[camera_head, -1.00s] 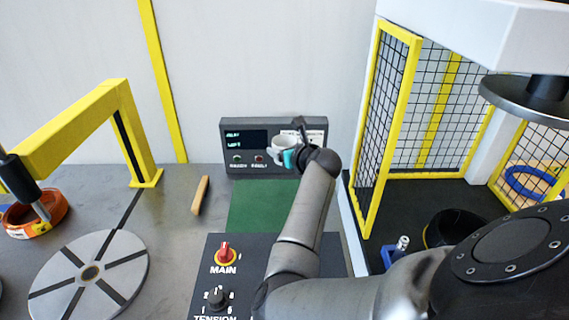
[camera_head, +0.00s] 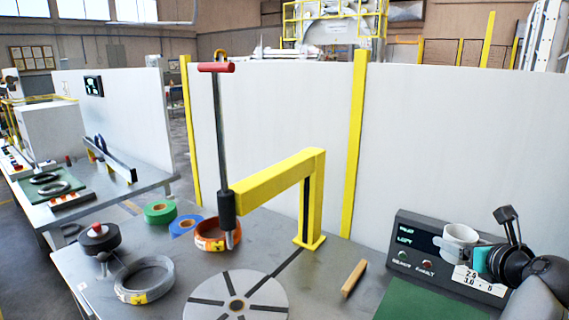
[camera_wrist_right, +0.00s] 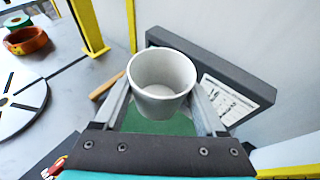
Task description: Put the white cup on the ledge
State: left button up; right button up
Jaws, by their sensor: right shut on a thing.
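The white cup (camera_head: 459,240) is upright in front of the dark display panel in the head view. It also shows in the right wrist view (camera_wrist_right: 161,80), where I look down into its open top and it looks empty. My right gripper (camera_head: 474,256) is shut on the cup, with one finger on each side of it in the wrist view. The dark display panel (camera_head: 410,232) has a narrow top edge beside the cup; I cannot tell whether this is the ledge. My left gripper is not in view.
A wooden stick (camera_head: 354,278) lies on the grey table. A yellow arm post (camera_head: 313,200), an orange coil (camera_head: 212,245), a slotted disc (camera_head: 262,297) and a grey coil (camera_head: 158,280) stand further left. White wall panels (camera_head: 270,130) rise behind the table.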

jog(key=s+a+f+n+g+y+b, duration=0.1)
jog(key=s+a+n+y, duration=0.3)
jog(key=a, duration=0.4)
jog(key=s+a+f+n+g+y+b, duration=0.1)
jog(key=s+a+n+g+y, duration=0.2)
jog(key=a, duration=0.5)
jog(key=s+a+f+n+g+y+b, duration=0.1)
jog(key=s+a+n+y, duration=0.3)
jog(key=s+a, duration=0.3)
jog(key=shift+s+a+f+n+g+y, duration=0.15)
jog(key=shift+s+a+n+g+y, duration=0.25)
jog(key=shift+a, duration=0.35)
jog(key=shift+w, duration=0.2)
